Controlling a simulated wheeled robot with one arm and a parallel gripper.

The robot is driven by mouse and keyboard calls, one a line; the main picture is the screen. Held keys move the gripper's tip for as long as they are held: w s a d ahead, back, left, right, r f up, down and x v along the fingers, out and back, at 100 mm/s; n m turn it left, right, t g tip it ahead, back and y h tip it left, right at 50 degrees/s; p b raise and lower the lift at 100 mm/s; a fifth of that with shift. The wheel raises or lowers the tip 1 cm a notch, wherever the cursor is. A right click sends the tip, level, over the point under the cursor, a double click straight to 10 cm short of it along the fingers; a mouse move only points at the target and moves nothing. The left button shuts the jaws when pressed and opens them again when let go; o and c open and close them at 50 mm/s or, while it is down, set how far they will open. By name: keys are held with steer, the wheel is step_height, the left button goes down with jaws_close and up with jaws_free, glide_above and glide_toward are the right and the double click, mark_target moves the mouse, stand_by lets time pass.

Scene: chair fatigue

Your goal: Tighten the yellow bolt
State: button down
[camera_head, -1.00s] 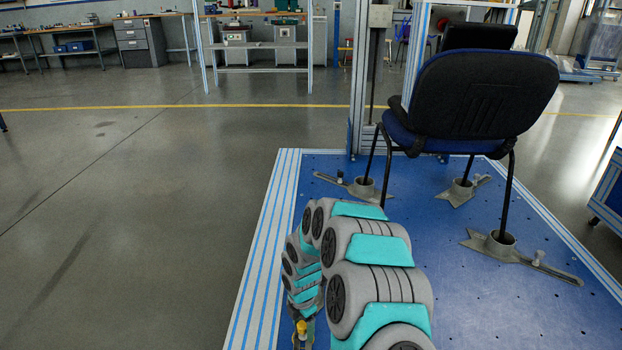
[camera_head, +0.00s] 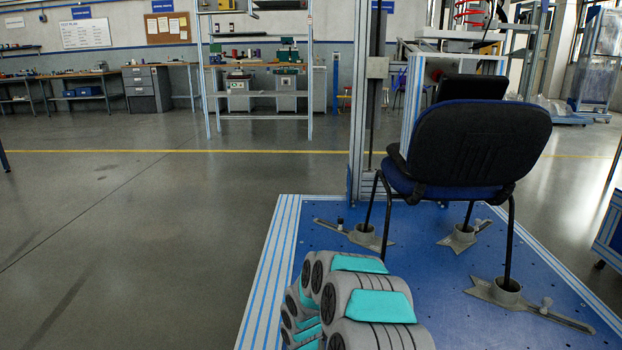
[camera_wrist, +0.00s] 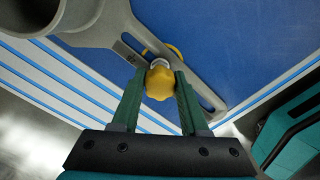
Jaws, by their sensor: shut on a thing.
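The yellow bolt (camera_wrist: 160,82) is a lobed knob in the middle of the wrist view. It sits at the slot of a grey metal foot clamp (camera_wrist: 97,24) on the blue platform. My gripper (camera_wrist: 160,92) has its two green fingers on either side of the knob and is shut on it. A yellow ring shows behind the knob. In the head view my gripper and the yellow bolt are out of the picture, below the lower edge.
A black and blue chair (camera_head: 472,150) stands on the blue platform (camera_head: 440,292), its legs in grey foot clamps (camera_head: 507,292). A metal post (camera_head: 372,110) rises behind it. Open grey floor (camera_head: 130,240) lies to the left.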

steer(key=m, duration=0.3)
steer(key=m, duration=0.4)
stand_by(0.4)
steer(key=shift+c, duration=2.2)
jaws_free()
steer(key=shift+r, duration=0.1)
